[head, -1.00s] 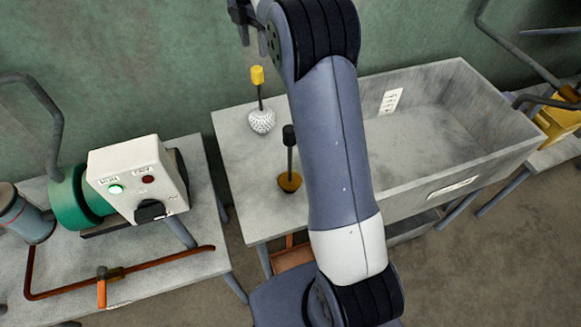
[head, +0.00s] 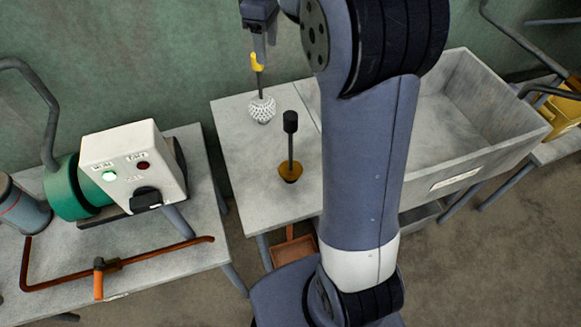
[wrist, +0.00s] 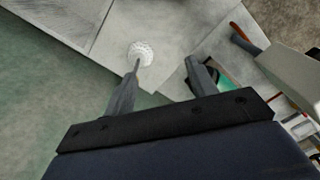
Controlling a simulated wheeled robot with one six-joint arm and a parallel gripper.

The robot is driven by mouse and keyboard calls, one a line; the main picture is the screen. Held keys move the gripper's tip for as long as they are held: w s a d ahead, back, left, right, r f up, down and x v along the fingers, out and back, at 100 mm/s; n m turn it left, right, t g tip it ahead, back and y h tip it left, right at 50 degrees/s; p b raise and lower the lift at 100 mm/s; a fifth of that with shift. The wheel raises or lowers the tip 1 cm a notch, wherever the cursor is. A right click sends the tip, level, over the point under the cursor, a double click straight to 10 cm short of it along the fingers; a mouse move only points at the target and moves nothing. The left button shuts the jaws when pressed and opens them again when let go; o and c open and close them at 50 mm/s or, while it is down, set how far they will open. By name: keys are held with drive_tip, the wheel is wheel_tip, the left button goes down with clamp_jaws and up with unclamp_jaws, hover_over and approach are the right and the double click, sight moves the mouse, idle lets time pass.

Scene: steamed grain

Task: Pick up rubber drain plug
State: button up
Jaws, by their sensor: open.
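I cannot tell for sure which thing is the rubber drain plug. A white, bumpy or perforated ball (head: 262,110) on a thin dark stem with a yellow grip (head: 257,62) stands on the left part of the grey sink table; the ball also shows in the wrist view (wrist: 141,52). Nearer the front stands a dark-handled piece with an amber base (head: 290,172). My gripper (head: 259,44) is open at the yellow grip's top, its fingers partly overlapping it in the head view. In the wrist view my gripper's fingers (wrist: 164,64) are apart, with nothing visibly held.
A grey sink basin (head: 480,150) lies right, partly hidden by my arm. Left, a separate table (head: 150,275) bears a white control box (head: 130,160) with a green light, a green motor and a rust-coloured bent pipe. A green wall stands behind.

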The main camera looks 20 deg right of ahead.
sight(290, 125)
drive_tip(key=s+m, duration=0.4)
drive_tip(key=s+f+m+b, duration=0.1)
drive_tip(key=s+m, duration=0.3)
drive_tip(key=s+f+m+b, duration=0.1)
drive_tip(key=s+m, duration=0.3)
drive_tip(key=shift+f, duration=0.1)
drive_tip(key=shift+m, duration=0.3)
wheel_tip(290, 125, down, 6)
drive_tip(key=shift+d+r, duration=0.1)
drive_tip(key=shift+r, duration=0.1)
drive_tip(key=f, duration=0.4)
drive_tip(key=shift+s+d+f, duration=0.1)
drive_tip(key=shift+s+d, duration=0.2)
drive_tip(key=shift+d, duration=0.05)
drive_tip(key=shift+f, duration=0.5)
clamp_jaws()
